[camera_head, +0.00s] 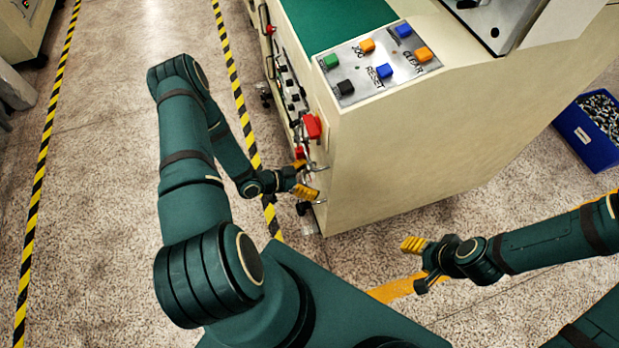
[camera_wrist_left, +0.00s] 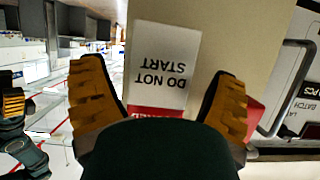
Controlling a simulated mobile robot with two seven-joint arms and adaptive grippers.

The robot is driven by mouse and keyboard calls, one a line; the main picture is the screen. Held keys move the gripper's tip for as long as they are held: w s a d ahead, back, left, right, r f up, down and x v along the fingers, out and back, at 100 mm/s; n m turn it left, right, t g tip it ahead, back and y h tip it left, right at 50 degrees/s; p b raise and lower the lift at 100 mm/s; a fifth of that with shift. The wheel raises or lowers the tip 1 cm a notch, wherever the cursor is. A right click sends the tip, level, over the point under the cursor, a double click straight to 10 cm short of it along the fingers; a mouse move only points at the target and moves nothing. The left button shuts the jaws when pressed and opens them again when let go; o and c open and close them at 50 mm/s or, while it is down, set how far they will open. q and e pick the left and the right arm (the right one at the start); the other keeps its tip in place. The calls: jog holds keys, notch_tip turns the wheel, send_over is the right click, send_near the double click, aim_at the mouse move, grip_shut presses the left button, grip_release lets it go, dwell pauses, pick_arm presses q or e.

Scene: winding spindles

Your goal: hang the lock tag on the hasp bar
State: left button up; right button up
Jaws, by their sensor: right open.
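My left gripper (camera_head: 306,178) is at the end face of the beige machine, its yellow fingers spread apart. In the left wrist view a white tag with a red band (camera_wrist_left: 165,62) reads "DO NOT START" upside down. It shows between the two open fingers, with gaps on both sides, against a beige surface. The red band's lower part is hidden by my gripper body. I cannot tell what holds the tag, and I cannot pick out the hasp bar for certain. My right gripper (camera_head: 418,264) is open and empty, out over the floor in front of the machine.
The beige machine (camera_head: 400,150) carries a button panel (camera_head: 380,65) on top. A red part (camera_head: 313,126) juts from its end face. A metal handle (camera_wrist_left: 296,85) is close to my left gripper's right finger. A blue bin (camera_head: 590,135) stands at right. Floor at left is clear.

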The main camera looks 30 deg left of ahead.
pick_arm(q)
jog(key=v, duration=1.2)
jog(key=w+d+n+y, duration=0.1)
jog(key=w+d+n, duration=0.1)
jog(key=w+d+f+n+g+y, duration=0.1)
jog(key=w+d+n, duration=0.1)
jog(key=d, duration=0.1)
jog(key=shift+w+d+f+g, duration=0.2)
jog(key=shift+w+d+g, duration=0.1)
jog(key=shift+w, duration=0.1)
jog(key=s+d+r+n+g+y, duration=0.1)
jog(key=s+d+n+g, duration=0.35)
jog(key=d, duration=0.35)
jog(key=s+d+n+g+y, duration=0.2)
jog(key=s+d+n+g, duration=0.15)
jog(key=s+d, duration=0.3)
jog(key=w+d+r+m+t, duration=0.1)
jog(key=w+d+r+m, duration=0.1)
jog(key=w+r, duration=0.3)
jog(key=shift+w+d+r, duration=0.3)
jog(key=shift+w+d, duration=0.15)
jog(key=shift+d, duration=0.2)
dwell(1.5)
